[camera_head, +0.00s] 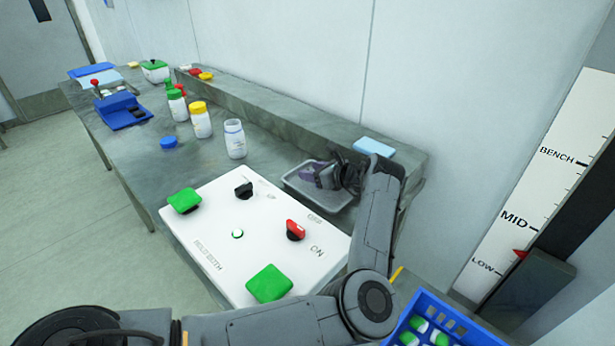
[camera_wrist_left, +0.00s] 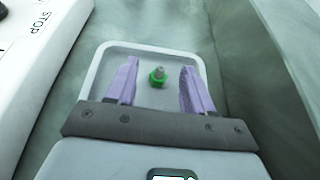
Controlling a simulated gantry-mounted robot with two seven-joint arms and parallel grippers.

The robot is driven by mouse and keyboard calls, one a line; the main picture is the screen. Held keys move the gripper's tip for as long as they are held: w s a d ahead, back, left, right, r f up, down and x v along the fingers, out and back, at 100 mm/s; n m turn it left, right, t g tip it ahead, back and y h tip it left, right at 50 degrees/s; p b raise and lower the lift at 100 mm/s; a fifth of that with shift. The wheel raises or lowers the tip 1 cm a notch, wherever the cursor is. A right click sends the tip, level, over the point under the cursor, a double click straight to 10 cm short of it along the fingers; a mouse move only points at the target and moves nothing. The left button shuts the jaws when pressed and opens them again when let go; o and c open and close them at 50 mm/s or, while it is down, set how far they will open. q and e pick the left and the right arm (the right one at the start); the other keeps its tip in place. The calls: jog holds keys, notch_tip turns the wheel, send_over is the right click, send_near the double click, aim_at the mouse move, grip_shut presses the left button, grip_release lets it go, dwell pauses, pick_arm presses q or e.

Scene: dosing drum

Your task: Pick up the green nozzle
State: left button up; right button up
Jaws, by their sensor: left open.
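The green nozzle (camera_wrist_left: 157,78) has a green collar and a grey tip. In the left wrist view it rests in a shallow white tray (camera_wrist_left: 97,64). My left gripper (camera_wrist_left: 160,66) is open, its two lilac fingers apart on either side of the nozzle in that view, with a visible gap to each. I cannot tell its height above the nozzle. In the head view my left gripper (camera_head: 318,176) is over the tray (camera_head: 312,202) and hides the nozzle. My right gripper is not in view.
A white control panel (camera_head: 215,230) with green pads and a red knob (camera_head: 295,230) lies left of the tray. A raised ledge (camera_head: 290,118) runs behind it. Bottles, including an open one (camera_head: 235,140), stand farther left. A blue crate (camera_head: 450,318) is at bottom right.

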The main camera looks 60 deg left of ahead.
pick_arm(q)
jog(key=shift+s+a+f, duration=0.1)
jog(key=shift+a+f, duration=0.05)
jog(key=shift+a, duration=0.35)
grip_shut()
